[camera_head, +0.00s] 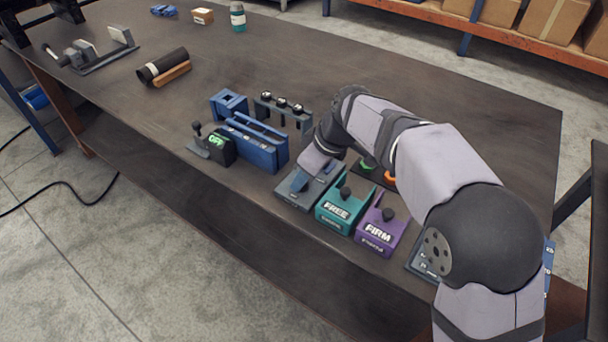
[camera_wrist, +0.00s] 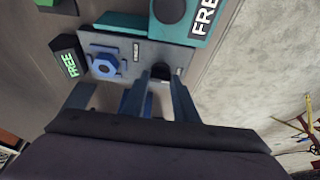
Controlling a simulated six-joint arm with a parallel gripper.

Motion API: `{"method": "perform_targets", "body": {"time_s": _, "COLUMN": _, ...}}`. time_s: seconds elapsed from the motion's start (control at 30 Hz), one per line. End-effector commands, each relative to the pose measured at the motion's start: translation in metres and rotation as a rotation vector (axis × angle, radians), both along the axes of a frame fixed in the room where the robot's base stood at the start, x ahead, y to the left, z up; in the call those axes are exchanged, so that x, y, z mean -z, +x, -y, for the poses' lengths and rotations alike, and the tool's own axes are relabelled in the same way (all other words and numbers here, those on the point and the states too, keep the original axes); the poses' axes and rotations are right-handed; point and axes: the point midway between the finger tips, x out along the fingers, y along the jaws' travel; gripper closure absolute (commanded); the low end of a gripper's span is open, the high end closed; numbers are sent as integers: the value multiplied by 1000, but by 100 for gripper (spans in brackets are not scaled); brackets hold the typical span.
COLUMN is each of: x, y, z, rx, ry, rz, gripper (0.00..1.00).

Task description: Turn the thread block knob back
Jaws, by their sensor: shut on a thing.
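The thread block is a grey-blue block; in the head view (camera_head: 285,195) it sits at the table's near edge, partly covered by my gripper. The wrist view shows its grey top (camera_wrist: 120,45) with a blue hex piece (camera_wrist: 105,65). A dark knob (camera_wrist: 160,71) stands at the block's edge. My gripper (camera_wrist: 159,82) has its fingers on either side of this knob and is shut on it. The fingers hide part of the knob, so its angle cannot be read.
A teal FREE block (camera_head: 337,213) stands close beside the thread block, with a purple FIRM block (camera_head: 380,228) beyond it. A blue fixture (camera_head: 255,148) and an OFF sign (camera_head: 216,142) stand left.

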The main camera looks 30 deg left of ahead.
Motion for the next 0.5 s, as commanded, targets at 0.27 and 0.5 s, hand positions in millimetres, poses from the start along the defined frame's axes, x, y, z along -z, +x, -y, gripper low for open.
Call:
{"method": "perform_targets", "body": {"time_s": 0.27, "x": -1, "y": 0, "z": -1, "rx": -2, "ry": 2, "rz": 3, "gripper": 59}}
{"method": "perform_targets", "body": {"time_s": 0.5, "x": -1, "y": 0, "z": 0, "rx": 0, "ry": 1, "rz": 2, "gripper": 55}}
